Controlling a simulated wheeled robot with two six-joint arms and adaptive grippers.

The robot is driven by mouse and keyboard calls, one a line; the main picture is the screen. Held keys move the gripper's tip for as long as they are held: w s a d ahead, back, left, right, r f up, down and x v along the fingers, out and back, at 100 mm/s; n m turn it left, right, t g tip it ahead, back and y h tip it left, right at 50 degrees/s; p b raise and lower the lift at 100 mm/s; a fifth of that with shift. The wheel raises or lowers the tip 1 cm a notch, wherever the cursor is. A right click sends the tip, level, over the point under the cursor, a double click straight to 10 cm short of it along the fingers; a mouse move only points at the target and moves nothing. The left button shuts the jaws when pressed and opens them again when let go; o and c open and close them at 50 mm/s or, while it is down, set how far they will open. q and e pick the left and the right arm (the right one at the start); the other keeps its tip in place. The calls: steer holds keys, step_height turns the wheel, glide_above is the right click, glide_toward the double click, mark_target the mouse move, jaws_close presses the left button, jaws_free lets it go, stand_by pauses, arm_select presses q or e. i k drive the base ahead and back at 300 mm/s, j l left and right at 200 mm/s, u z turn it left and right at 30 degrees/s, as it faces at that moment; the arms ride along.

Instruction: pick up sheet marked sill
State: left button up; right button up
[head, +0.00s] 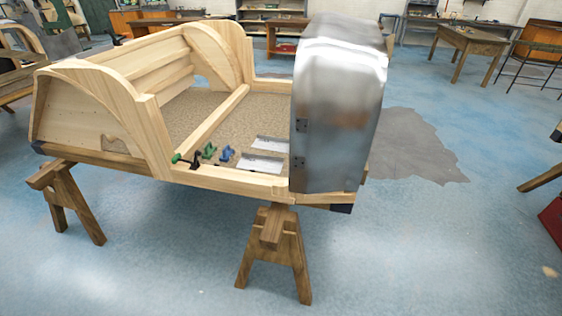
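Two small pale flat pieces lie on the floor of the wooden bodyframe (228,181), near its front sill. The farther pale piece (270,144) is close to a large curved metal panel, and the nearer pale piece (258,163) lies just in front of it. Both look like sheets with a darker back edge. Any marking on them is too small to read, so I cannot tell which one is marked sill. Neither of my grippers shows in the head view.
The shiny metal panel (340,105) stands upright at the frame's right end. Green and blue clamps (226,153) sit left of the sheets. Wooden trestles (276,250) support the frame. A dark floor patch (415,145) lies to the right; the front floor is clear.

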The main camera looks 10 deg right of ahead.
mark_target(267, 162)
steer(key=i+j+z, duration=0.3)
steer(key=j, duration=0.35)
steer(key=i+j+z, duration=0.1)
steer(key=j, duration=0.25)
steer(key=i+j+z, duration=0.15)
steer(key=j, duration=0.25)
steer(key=i+j+z, duration=0.3)
steer(key=j, duration=0.5)
